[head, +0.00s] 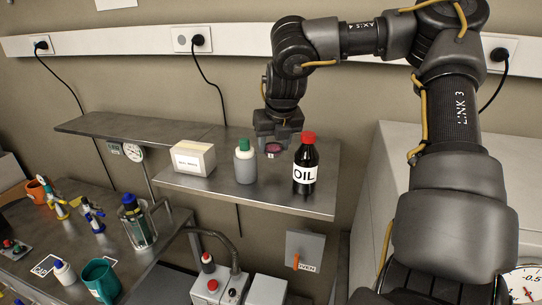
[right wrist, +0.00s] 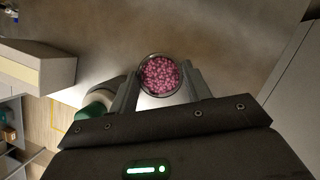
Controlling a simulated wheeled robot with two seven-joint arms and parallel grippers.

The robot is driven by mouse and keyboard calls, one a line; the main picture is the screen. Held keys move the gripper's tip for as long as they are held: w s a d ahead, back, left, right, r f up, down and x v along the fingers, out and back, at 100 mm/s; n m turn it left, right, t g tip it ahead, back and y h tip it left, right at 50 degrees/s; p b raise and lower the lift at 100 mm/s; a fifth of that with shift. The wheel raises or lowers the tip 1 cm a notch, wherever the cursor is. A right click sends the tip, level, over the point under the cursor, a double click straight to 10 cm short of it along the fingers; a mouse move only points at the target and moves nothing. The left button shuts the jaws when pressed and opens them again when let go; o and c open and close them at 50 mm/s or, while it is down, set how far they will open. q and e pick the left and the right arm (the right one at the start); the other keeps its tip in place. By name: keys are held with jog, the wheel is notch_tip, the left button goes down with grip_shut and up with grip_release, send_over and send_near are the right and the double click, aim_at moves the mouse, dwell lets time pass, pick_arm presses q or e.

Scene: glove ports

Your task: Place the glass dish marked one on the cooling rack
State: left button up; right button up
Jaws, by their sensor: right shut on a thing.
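A small round glass dish (right wrist: 160,75) full of pink beads sits between the fingers of my right gripper (right wrist: 159,88). In the head view the dish (head: 273,148) shows as a dark pink disc just below my right gripper (head: 273,137), over the steel wall shelf. A small white tag with a mark too small to read for certain shows at its front. My right gripper is shut on the dish. I cannot tell whether the dish touches the shelf. I cannot make out a cooling rack in either view. My left gripper is not in view.
On the wall shelf (head: 230,193), a grey bottle with a green cap (head: 245,163) stands left of the dish, and a black oil bottle (head: 305,165) stands close on its right. A white box (head: 193,158) is farther left. A lower bench (head: 75,282) holds a green mug (head: 100,280) and several bottles.

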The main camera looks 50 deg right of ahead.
aim_at(275, 155)
jog(key=shift+f, duration=0.2)
jog(key=shift+a+f+p, duration=0.1)
jog(key=shift+f+p, duration=0.75)
jog(key=shift+f, duration=1.25)
jog(key=shift+s+b, duration=0.1)
jog(key=shift+b, duration=0.25)
jog(key=o, duration=0.5)
jog(key=shift+f, duration=0.1)
jog(key=shift+o, duration=0.9)
